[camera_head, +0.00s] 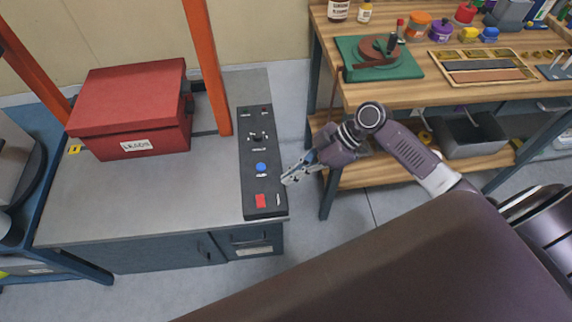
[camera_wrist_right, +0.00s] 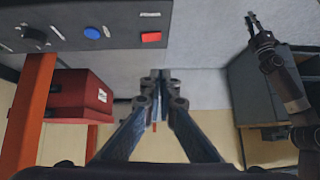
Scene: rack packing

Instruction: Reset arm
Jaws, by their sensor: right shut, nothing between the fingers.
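My right gripper (camera_head: 290,178) is just right of a black control panel, pointing left toward it. Its fingers (camera_wrist_right: 160,85) are together with nothing between them, and in the head view they look apart from the panel. My right arm reaches in from the right, bent at the elbow. My left arm is not in the head view. An arm that looks like my left one stands at the right of the right wrist view, its gripper (camera_wrist_right: 250,20) small and at the upper end; its fingers are too small to judge.
The control panel (camera_head: 249,178) has a blue button (camera_head: 261,168) and a red button (camera_head: 261,201). It sits at the right edge of a grey cabinet top (camera_head: 160,210). A red box (camera_head: 130,105) and orange posts (camera_head: 207,65) stand behind. A wooden workbench (camera_head: 350,95) holds several items.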

